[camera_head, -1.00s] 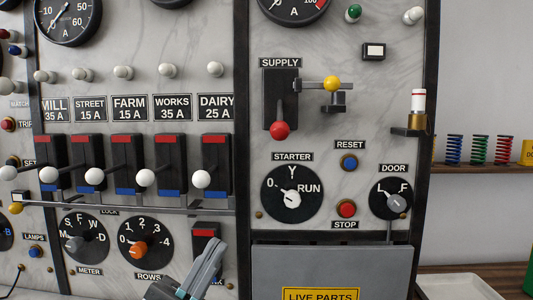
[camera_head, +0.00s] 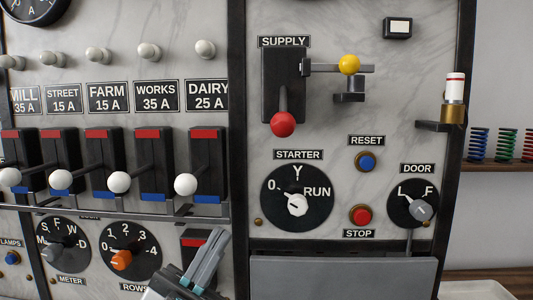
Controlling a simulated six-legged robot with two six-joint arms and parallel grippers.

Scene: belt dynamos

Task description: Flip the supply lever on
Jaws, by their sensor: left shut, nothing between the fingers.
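The supply lever (camera_head: 283,110) hangs down on its black plate below the SUPPLY label (camera_head: 284,42), with its red ball knob (camera_head: 283,125) at the bottom. A grey horizontal bar (camera_head: 325,68) with a yellow ball (camera_head: 349,64) reaches from the plate's right edge, above a small dark bracket (camera_head: 349,96). My left gripper (camera_head: 216,250) is at the bottom of the view, shut and empty, below and left of the red knob and well apart from it. It covers part of a small switch (camera_head: 195,240). My right gripper is not in view.
A row of switches with white balls (camera_head: 185,184) stands at the left, above a long rail (camera_head: 120,209). Right of my gripper are the STARTER dial (camera_head: 297,198), the blue RESET button (camera_head: 366,162), the red STOP button (camera_head: 361,215) and the DOOR dial (camera_head: 414,203). A grey cover (camera_head: 340,275) is below.

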